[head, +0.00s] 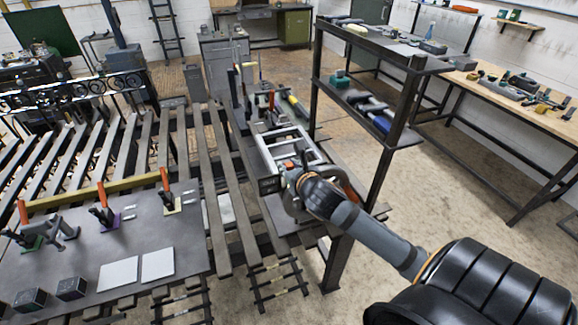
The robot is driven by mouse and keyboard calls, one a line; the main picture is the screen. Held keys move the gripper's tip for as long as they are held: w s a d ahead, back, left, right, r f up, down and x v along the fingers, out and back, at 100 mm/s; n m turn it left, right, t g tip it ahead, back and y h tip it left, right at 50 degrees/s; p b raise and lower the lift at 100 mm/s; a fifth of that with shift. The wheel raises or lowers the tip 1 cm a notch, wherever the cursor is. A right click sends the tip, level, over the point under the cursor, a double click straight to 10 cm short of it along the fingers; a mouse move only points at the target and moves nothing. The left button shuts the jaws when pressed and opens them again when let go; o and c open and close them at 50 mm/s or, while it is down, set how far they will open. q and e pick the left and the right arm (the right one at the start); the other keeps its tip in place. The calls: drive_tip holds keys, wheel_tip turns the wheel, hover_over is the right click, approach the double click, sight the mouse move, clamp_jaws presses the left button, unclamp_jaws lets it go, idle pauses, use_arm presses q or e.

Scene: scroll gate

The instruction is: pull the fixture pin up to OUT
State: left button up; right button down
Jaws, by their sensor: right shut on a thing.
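My right gripper (296,183) reaches in from the lower right to the near end of a pale metal frame fixture (272,150). It is shut on a small part there, which looks like the fixture pin. The hand hides most of that part, and its height and any OUT mark are too small to read. A small orange piece (288,165) shows just beyond the fingers. A small dark box (269,185) with a pale face sits just left of the gripper. My left gripper is not in view.
A dark metal shelf rack (385,130) stands close on the right of the fixture, its post near my right forearm. Red-handled clamps (271,101) stand behind the fixture. At left, a grey plate (190,235) bears several orange-handled clamps and dark blocks. The floor at right is clear.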

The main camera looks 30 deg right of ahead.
sight(289, 164)
wheel_tip(289, 164, up, 4)
drive_tip(key=p, duration=0.3)
drive_tip(key=shift+f, duration=0.1)
drive_tip(key=shift+w+f, duration=0.1)
drive_tip(key=c, duration=1.3)
unclamp_jaws()
drive_tip(key=shift+o, duration=1.1)
wheel_tip(289, 164, up, 10)
